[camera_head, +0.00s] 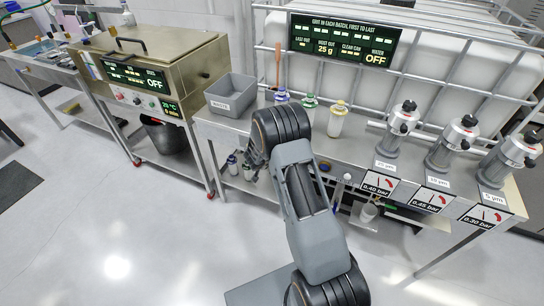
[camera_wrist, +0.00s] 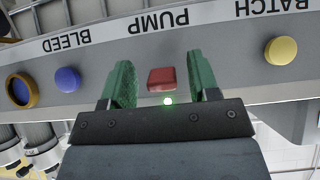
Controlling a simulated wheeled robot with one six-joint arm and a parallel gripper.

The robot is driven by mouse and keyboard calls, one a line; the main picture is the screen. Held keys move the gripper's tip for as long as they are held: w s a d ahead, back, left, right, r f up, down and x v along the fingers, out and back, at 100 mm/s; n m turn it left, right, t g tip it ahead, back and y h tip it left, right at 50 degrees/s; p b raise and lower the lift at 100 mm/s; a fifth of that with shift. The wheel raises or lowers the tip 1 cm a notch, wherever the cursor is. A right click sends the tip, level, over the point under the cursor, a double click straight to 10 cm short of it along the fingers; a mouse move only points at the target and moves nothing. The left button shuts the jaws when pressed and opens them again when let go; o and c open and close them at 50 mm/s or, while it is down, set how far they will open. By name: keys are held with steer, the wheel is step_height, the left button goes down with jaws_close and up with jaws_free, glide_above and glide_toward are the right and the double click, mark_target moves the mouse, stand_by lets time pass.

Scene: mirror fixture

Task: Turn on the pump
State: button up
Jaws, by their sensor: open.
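In the wrist view the control panel shows upside down. A red switch (camera_wrist: 161,79) is beside the label PUMP (camera_wrist: 161,20). My gripper (camera_wrist: 159,72) has two green fingers, open and empty, one on each side of the red switch in the picture; I cannot tell how far it is from the panel. A small green glow (camera_wrist: 168,101) shows between the switch and the gripper body. In the head view my arm hides the gripper and the panel.
In the wrist view, a blue button (camera_wrist: 67,79) lies near BLEED and a yellow button (camera_wrist: 281,51) near BATCH. In the head view, three filter housings (camera_head: 453,144) with gauges stand on the right of the bench, bottles (camera_head: 338,118) and a grey bin (camera_head: 232,96) on the left.

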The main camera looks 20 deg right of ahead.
steer(key=shift+r, duration=0.1)
steer(key=p+v, duration=0.2)
steer(key=v, duration=1.1)
steer(key=shift+s+a+r+p, duration=0.15)
steer(key=shift+s+a+p, duration=0.1)
steer(key=shift+p, duration=0.1)
